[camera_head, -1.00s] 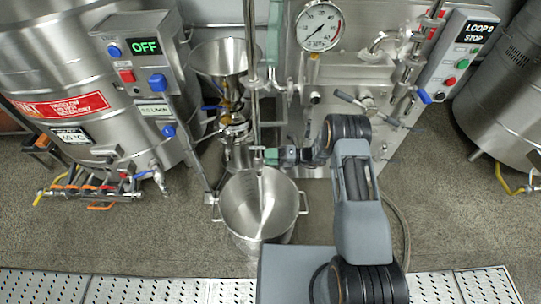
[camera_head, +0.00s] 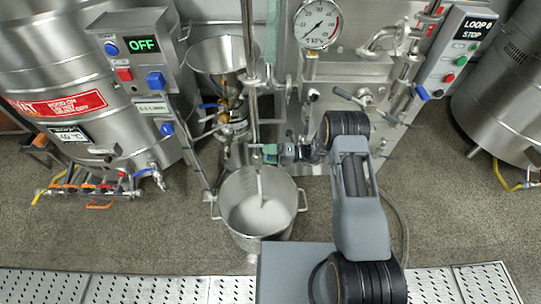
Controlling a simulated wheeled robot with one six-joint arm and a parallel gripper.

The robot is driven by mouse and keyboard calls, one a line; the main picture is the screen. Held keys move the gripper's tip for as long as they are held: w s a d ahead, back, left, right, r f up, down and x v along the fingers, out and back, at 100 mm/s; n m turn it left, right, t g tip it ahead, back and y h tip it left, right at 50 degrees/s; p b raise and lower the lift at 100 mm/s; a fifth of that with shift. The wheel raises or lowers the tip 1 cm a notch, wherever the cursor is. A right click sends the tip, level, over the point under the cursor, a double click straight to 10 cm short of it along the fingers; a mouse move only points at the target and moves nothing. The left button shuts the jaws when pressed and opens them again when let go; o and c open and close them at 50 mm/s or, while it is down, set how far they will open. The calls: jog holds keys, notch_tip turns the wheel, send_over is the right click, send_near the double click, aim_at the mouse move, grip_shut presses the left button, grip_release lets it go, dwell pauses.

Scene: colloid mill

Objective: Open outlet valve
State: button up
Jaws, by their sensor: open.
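My gripper (camera_head: 268,153), with green fingertips, reaches left from the arm to the foot of a vertical steel pipe (camera_head: 250,95). It is open. The outlet valve there is small and mostly hidden by the gripper; I cannot make out its handle or whether the fingers touch it. A thin white stream (camera_head: 260,183) falls from the outlet into the steel pot (camera_head: 230,226) below. White liquid (camera_head: 262,217) covers the pot's bottom.
A funnel-topped mill (camera_head: 216,62) stands left of the pipe. A control box reading OFF (camera_head: 143,45) is at upper left. A pressure gauge (camera_head: 318,24) and steel cabinet are behind the arm.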

notch_tip(320, 180, up, 4)
jog(key=shift+w+f+p, duration=0.1)
jog(key=shift+f+p, duration=0.05)
jog(key=shift+p, duration=0.55)
jog(key=s+d+r+p, duration=0.4)
jog(key=s+r, duration=0.5)
jog(key=s, duration=0.4)
jog(key=shift+s+d+r, duration=0.15)
jog(key=shift+s+d, duration=0.05)
jog(key=shift+d, duration=0.2)
